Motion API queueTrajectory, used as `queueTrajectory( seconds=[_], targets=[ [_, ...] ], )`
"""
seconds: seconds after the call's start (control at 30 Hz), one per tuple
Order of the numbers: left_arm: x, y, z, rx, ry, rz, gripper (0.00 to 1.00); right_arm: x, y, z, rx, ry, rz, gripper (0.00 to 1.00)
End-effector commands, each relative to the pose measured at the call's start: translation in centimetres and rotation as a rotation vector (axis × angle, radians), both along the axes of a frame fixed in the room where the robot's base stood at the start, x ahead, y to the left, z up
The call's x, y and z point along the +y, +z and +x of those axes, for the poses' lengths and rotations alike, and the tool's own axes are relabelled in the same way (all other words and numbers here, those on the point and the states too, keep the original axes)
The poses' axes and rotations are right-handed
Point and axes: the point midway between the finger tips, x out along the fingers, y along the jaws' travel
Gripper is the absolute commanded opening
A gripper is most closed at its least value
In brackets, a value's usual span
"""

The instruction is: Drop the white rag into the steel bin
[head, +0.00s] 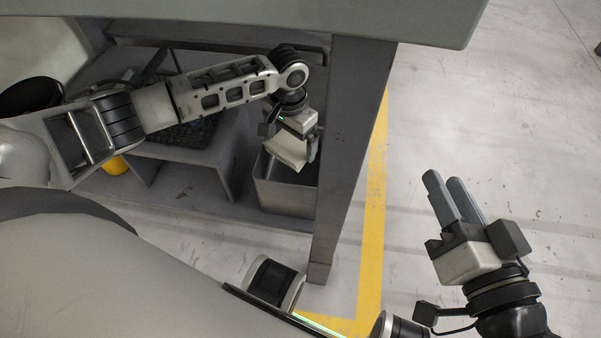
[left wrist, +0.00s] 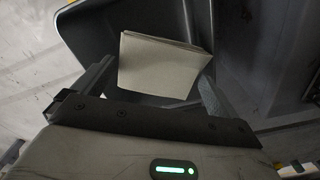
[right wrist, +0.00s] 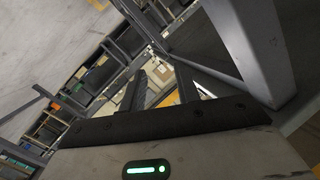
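The white rag (head: 288,151) is a pale folded block just below my left gripper's palm. It also shows in the left wrist view (left wrist: 162,68), filling the space between the two widely spaced fingers. My left gripper (head: 297,152) appears shut on it, one finger visible on its right side; the other is mostly hidden in the head view.
The bench top (head: 270,18) overhangs the left arm. A grey bench leg (head: 345,150) stands just right of the bin. A low shelf (head: 195,160) with a dark tray-like object is left of it. A yellow floor line (head: 372,225) runs past the leg; floor at right is clear.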

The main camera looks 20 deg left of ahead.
Motion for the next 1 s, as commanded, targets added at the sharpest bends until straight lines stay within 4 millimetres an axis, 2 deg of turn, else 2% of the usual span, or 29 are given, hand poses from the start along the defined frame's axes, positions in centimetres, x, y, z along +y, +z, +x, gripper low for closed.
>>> queueTrajectory(
  seconds=[0.23, 0.37, 0.43, 0.53, 0.8, 1.0],
  targets=[
    [0.0, 0.1, 0.0, 0.0, 0.0, 0.0, 1.0, 0.0, 0.1, 0.0, -0.001, -0.001, -0.002, 0.32],
    [0.0, 1.4, 0.1, -0.002, 0.0, -0.001, 1.0, -0.1, 0.6, 0.1, -0.006, -0.004, -0.019, 0.32],
    [0.0, 2.6, 0.1, -0.002, 0.001, -0.001, 1.0, -0.2, 0.8, 0.2, -0.006, -0.01, -0.048, 0.32],
    [0.0, 5.0, 0.1, -0.003, -0.001, -0.001, 1.0, -0.5, -0.5, -0.1, 0.029, -0.01, -0.122, 0.32],
    [0.0, 11.6, 0.1, -0.003, 0.0, 0.0, 1.0, -1.4, -1.2, -0.4, 0.049, -0.02, -0.285, 0.32],
    [0.0, 14.8, 0.0, -0.001, 0.0, 0.0, 1.0, -1.9, -2.0, -0.5, 0.079, -0.021, -0.349, 0.32]
  ],
)
